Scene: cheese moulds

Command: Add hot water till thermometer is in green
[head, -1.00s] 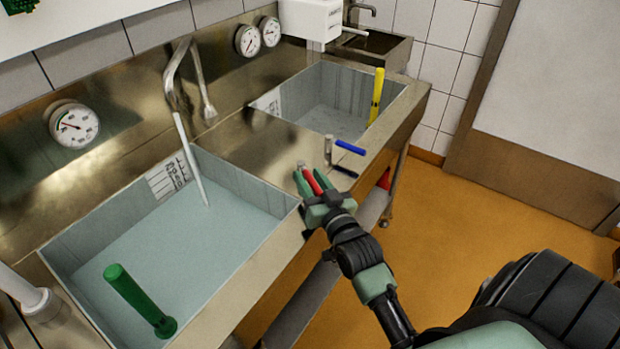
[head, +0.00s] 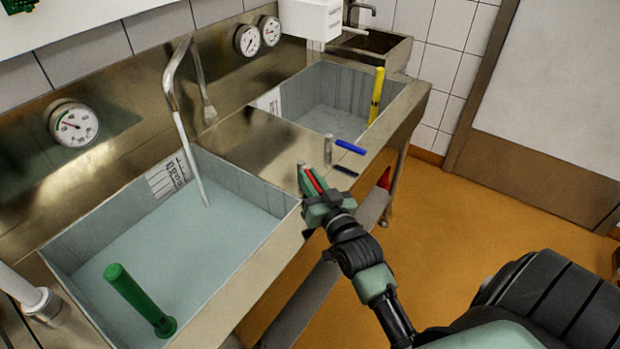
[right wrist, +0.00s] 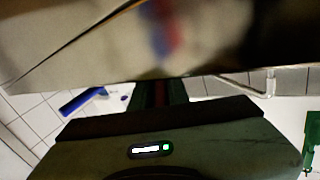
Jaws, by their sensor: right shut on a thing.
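The left basin (head: 68,253) holds pale bluish water (head: 190,245). A bent metal spout (head: 170,88) stands over it, and a thin pale stream (head: 190,158) runs from its tip down to the water. A round dial thermometer (head: 73,125) with a green arc is on the back panel; its dark needle points toward the left, too small to read exactly. My right gripper (head: 311,181) is shut on the red tap lever (head: 314,182) at the bench's front edge. In the right wrist view red shows blurred (right wrist: 165,42). My left gripper is not in view.
A green-handled plug (head: 140,300) stands in the left basin. The right basin (head: 290,118) has a yellow handle (head: 376,95). Two more dials (head: 258,36) are behind. The orange floor is clear at right.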

